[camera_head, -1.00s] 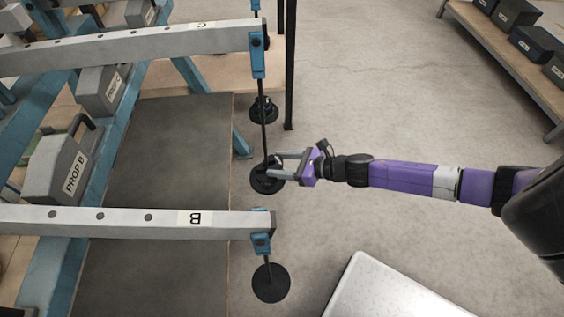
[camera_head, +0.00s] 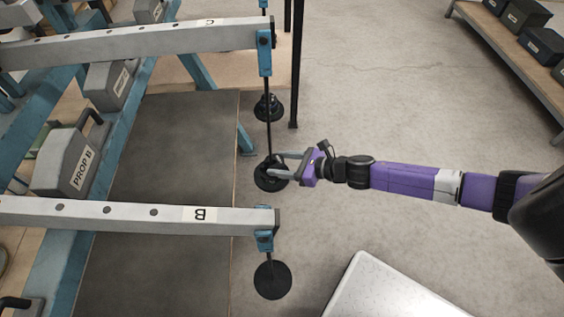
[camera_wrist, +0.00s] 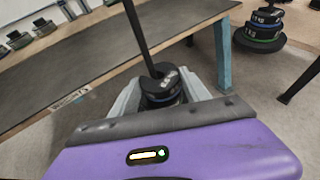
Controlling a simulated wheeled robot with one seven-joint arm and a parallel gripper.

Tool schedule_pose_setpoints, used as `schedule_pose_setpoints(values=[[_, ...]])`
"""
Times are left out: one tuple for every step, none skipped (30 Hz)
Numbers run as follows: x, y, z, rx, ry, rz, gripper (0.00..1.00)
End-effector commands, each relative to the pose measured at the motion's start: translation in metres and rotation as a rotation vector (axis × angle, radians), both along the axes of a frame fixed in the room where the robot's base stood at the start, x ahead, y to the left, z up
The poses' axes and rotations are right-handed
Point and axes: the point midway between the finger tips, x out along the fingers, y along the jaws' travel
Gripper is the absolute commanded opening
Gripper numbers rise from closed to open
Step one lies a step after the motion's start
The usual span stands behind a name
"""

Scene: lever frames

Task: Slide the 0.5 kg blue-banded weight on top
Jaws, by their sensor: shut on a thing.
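My gripper (camera_head: 281,163) is shut on a small dark weight (camera_wrist: 161,87) at the rod (camera_wrist: 138,35) of the hanger below lever C (camera_head: 130,42). In the wrist view the weight sits between my fingers, right at the rod, with a light label on its top; a blue band is not clear. A wide black hanger plate (camera_head: 271,184) shows just below my gripper in the head view. Whether the weight rests on what lies beneath or is held slightly above is hidden by my fingers.
Lever B (camera_head: 120,213) has a hanger plate (camera_head: 272,280) nearer the camera. Another hanger with stacked weights (camera_head: 268,107) stands behind; green and blue bands show on it in the wrist view (camera_wrist: 262,32). A dark post (camera_head: 297,70) stands close by.

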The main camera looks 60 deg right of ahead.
Motion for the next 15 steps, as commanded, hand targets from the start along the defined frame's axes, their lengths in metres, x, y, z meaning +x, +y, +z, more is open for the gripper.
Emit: schedule_pose_setpoints(values=[[0.001,0.0013,0.0013,0.001,-0.002,0.001,0.01],[0.0012,0.0018,0.0014,0.001,-0.002,0.001,0.01],[0.0015,0.0025,0.0013,0.001,-0.002,0.001,0.01],[0.0017,0.0029,0.0013,0.001,-0.002,0.001,0.01],[0.002,0.0034,0.0014,0.001,-0.002,0.001,0.01],[0.0023,0.0039,0.0013,0.001,-0.002,0.001,0.01],[0.0026,0.0044,0.0014,0.001,-0.002,0.001,0.01],[0.0027,0.0048,0.0014,0.001,-0.002,0.001,0.01],[0.003,0.0054,0.0015,0.001,-0.002,0.001,0.01],[0.0033,0.0059,0.0014,0.001,-0.002,0.001,0.01],[0.0035,0.0064,0.0015,0.001,-0.002,0.001,0.01],[0.0038,0.007,0.0014,0.001,-0.003,0.001,0.01],[0.0041,0.0075,0.0015,0.001,-0.003,0.002,0.01],[0.0043,0.008,0.0015,0.001,-0.003,0.002,0.01],[0.0046,0.0086,0.0015,0.001,-0.003,0.002,0.01]])
